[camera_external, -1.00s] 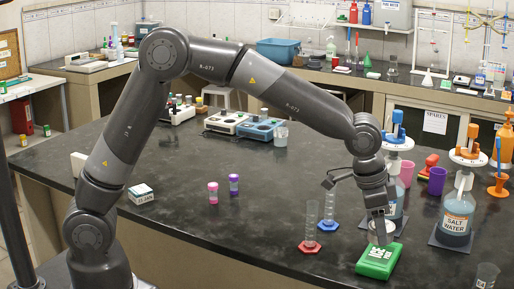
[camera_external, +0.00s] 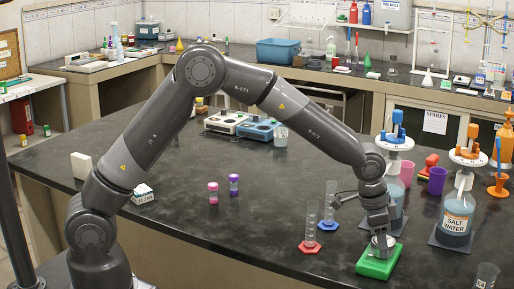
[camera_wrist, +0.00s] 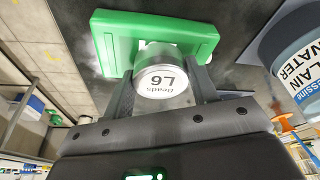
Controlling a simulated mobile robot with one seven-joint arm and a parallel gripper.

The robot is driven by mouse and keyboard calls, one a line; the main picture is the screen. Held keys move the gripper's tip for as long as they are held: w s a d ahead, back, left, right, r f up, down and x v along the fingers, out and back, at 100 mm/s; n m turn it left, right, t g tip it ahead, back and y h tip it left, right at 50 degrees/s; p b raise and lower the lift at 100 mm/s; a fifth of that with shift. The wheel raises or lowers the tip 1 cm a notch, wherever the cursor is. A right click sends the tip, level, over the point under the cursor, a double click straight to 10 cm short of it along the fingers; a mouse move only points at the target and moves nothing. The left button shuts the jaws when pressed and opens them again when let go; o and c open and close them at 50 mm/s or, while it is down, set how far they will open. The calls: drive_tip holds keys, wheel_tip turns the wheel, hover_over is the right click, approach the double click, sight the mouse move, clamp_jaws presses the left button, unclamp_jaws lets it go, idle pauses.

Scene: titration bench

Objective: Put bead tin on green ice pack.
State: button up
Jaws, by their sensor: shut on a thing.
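The tin also shows in the external view (camera_external: 382,243), partly covered by the fingers. The green ice pack (camera_external: 372,268) lies flat on the dark bench near its front edge. My gripper is right above it, and the tin is over or on its far part; I cannot tell whether they touch. The ice pack also shows in the wrist view (camera_wrist: 115,38), behind the tin.
Two clear cylinders on red (camera_external: 309,247) and blue (camera_external: 328,226) bases stand to the left. The bench's middle is mostly clear.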

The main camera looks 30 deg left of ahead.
drive_tip(key=shift+f, duration=0.15)
drive_tip(key=o, duration=1)
drive_tip(key=v, duration=1.2)
drive_tip(key=w+a+r+n+t+y, duration=0.1)
drive_tip(key=a+r+n, duration=0.3)
drive_tip(key=a, duration=1)
drive_tip(key=w+a+r+n+t+y, duration=0.15)
drive_tip(key=a+r, duration=0.45)
drive_tip(key=a, duration=0.9)
drive_tip(key=s+a+n, duration=0.2)
drive_tip(key=s+a, duration=0.3)
drive_tip(key=a, duration=0.2)
drive_tip(key=s+a+f+n+t, duration=0.1)
drive_tip(key=s+a+n, duration=0.2)
drive_tip(key=s+a, duration=0.2)
drive_tip(key=s+a+f+n, duration=0.1)
drive_tip(key=s+a, duration=0.4)
drive_tip(key=a, duration=0.6)
drive_tip(key=shift+n+t+y, duration=0.25)
drive_tip(key=shift+n+t, duration=0.1)
drive_tip(key=shift+n, duration=0.5)
